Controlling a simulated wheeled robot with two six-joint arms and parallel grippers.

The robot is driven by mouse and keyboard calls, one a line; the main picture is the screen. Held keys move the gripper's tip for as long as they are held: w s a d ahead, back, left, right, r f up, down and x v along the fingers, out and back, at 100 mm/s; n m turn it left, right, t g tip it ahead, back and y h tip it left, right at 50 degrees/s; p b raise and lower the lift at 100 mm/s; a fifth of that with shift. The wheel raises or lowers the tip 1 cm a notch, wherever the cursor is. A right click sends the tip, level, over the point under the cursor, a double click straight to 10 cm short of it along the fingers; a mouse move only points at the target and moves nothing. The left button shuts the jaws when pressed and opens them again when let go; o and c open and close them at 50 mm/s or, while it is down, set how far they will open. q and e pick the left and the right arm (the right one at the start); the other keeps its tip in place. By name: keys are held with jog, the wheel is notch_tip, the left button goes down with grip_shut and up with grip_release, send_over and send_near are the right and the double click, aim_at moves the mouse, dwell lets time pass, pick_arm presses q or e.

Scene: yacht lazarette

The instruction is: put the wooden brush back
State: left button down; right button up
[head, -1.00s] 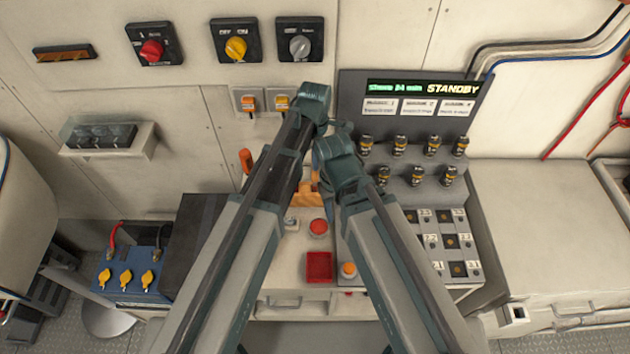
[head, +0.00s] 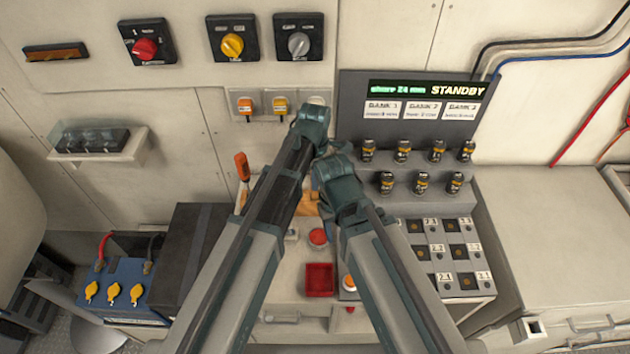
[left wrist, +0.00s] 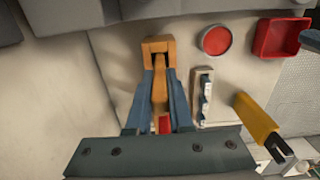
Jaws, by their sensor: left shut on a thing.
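In the left wrist view, the two blue fingers of my left gripper (left wrist: 160,78) are closed on the narrow handle of the wooden brush (left wrist: 159,48). Its wider orange-brown end shows beyond the fingertips, over the pale worktop. I cannot tell whether it touches the worktop. In the head view a bit of orange-brown wood (head: 308,204) shows between my two arms; my left arm hides most of that spot and the gripper. My right arm's end is near the worktop's middle, and its jaws are hidden.
On the worktop are a red round button (head: 318,236), a red tray (head: 319,280) and a small switch strip (left wrist: 203,95). An orange-handled tool (head: 241,166) stands upright left of my arm. A console with black knobs (head: 421,182) rises at right. The bench top at far right (head: 545,225) is clear.

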pick_arm(q)
jog(key=shift+f, duration=0.15)
jog(key=c, duration=0.8)
grip_release()
jog(key=shift+r, duration=0.25)
notch_tip(320, 180, up, 12)
jog(key=p, duration=1.2)
jog(key=shift+f, duration=0.1)
jog(key=shift+a, duration=0.1)
